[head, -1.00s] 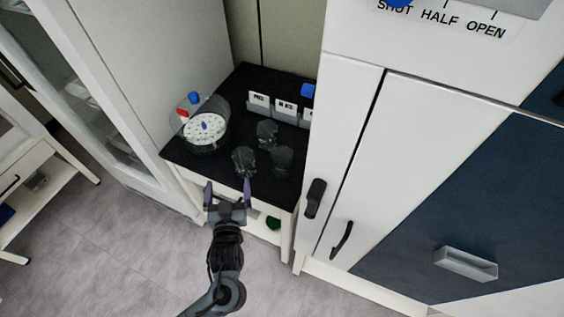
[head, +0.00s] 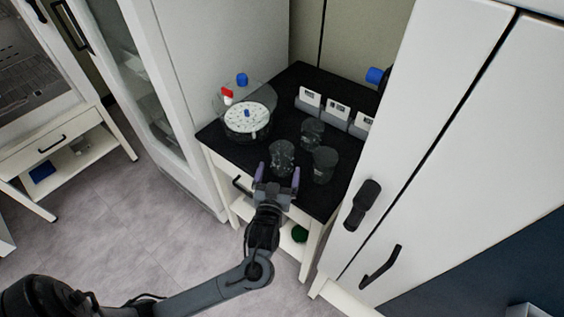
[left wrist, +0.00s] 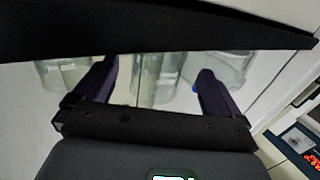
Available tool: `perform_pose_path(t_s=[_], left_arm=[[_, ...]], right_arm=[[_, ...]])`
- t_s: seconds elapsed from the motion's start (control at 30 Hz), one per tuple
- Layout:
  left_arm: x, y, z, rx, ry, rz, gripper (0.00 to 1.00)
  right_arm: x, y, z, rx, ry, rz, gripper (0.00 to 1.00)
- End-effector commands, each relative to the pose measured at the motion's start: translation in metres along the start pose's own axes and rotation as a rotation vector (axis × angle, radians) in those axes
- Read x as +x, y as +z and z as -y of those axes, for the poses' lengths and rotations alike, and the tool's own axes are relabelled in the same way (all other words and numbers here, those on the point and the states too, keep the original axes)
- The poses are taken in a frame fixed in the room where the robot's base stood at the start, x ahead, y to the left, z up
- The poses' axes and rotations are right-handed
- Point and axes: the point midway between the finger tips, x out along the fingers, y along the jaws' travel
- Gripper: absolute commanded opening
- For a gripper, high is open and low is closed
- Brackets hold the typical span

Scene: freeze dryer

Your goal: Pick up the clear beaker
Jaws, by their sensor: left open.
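Three see-through glass vessels, dark against the black table top, stand close together in the head view: a front left beaker (head: 282,155), a back one (head: 312,131) and a front right one (head: 325,163). I cannot tell which is the task's clear beaker. My left gripper (head: 277,174) is open at the table's front edge, its purple fingers in line with the front left beaker. In the left wrist view, pale glass (left wrist: 147,88) shows between the fingers of the gripper (left wrist: 157,86), with more glass on either side. Whether the fingers surround it is unclear. My right gripper is out of view.
The black-topped table (head: 222,136) also holds a round clear container with a white perforated disc (head: 247,119) and several labelled grey boxes (head: 308,101). A white cabinet with black handles (head: 362,204) stands close on the right, another on the left.

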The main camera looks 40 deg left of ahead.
Motion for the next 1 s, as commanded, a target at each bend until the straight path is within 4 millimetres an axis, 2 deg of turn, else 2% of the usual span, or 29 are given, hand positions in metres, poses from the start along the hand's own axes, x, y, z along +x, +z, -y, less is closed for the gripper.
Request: perform_pose_path(t_s=[0.13, 0.43, 0.77, 0.87, 1.0], left_arm=[[0.01, 0.002, 0.0, 0.0, -0.001, -0.002, 0.98], [0.046, 0.004, -0.001, 0.002, 0.0, -0.002, 0.98], [0.052, 0.002, -0.001, -0.001, 0.0, 0.001, 0.98], [0.052, 0.003, -0.001, -0.001, 0.0, 0.001, 0.86], [0.052, 0.003, -0.001, -0.001, 0.0, 0.001, 0.65]], right_arm=[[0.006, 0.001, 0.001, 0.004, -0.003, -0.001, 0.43], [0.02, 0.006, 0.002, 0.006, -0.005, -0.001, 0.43], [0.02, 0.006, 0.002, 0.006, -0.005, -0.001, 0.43], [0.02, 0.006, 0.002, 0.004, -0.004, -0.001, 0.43], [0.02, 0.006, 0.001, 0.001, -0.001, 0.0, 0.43]])
